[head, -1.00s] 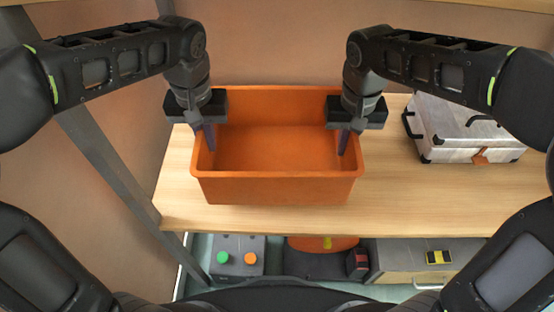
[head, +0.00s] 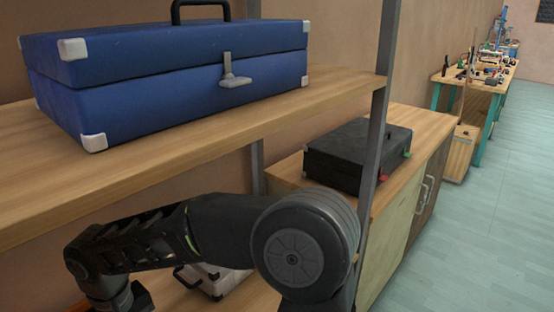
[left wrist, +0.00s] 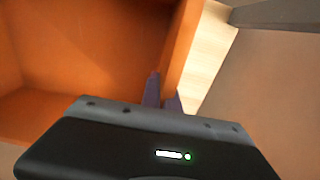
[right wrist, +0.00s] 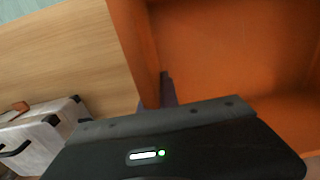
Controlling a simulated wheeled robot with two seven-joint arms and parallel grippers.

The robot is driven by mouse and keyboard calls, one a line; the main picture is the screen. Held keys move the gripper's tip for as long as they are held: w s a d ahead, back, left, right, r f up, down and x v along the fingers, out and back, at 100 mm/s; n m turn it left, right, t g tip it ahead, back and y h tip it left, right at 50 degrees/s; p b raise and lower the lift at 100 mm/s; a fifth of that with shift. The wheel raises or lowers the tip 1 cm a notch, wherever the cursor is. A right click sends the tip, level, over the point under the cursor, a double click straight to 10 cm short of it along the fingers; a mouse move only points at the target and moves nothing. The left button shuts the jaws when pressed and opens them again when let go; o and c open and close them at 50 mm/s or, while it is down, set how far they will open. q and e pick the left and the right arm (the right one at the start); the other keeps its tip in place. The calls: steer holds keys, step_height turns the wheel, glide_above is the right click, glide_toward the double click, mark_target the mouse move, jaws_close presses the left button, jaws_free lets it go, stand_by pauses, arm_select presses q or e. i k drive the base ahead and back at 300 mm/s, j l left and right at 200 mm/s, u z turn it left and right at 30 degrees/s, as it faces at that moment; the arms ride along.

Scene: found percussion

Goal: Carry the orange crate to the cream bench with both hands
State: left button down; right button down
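My right gripper (right wrist: 156,98) pinches the opposite wall likewise. In the head view a cabinet bench (head: 428,128) with a wooden top and a pale cream-yellow door stands beyond a shelf post. I cannot tell whether it is the cream bench.
A blue case (head: 170,85) lies on the upper shelf (head: 200,140). A black case (head: 357,155) sits on the cabinet bench. A grey post (head: 382,100) stands before it. A white case (head: 215,280) shows low down. Open floor (head: 490,230) runs along the right to a cluttered teal-legged table (head: 480,90).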

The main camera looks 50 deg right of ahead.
mark_target(421, 126)
steer(key=k+l, duration=0.25)
steer(key=l, duration=0.2)
steer(key=k+l, duration=0.3)
steer(key=l, duration=0.15)
steer(key=k+l, duration=0.1)
steer(key=l, duration=0.4)
steer(key=k+l, duration=0.1)
steer(key=l, duration=0.4)
steer(key=k+l, duration=0.1)
steer(key=l, duration=0.45)
steer(key=k+l, duration=0.1)
steer(key=l, duration=0.4)
steer(key=k+l, duration=0.1)
steer(key=l, duration=2.8)
steer(key=k+l, duration=0.1)
steer(key=l, duration=2.8)
steer(key=k+z, duration=0.05)
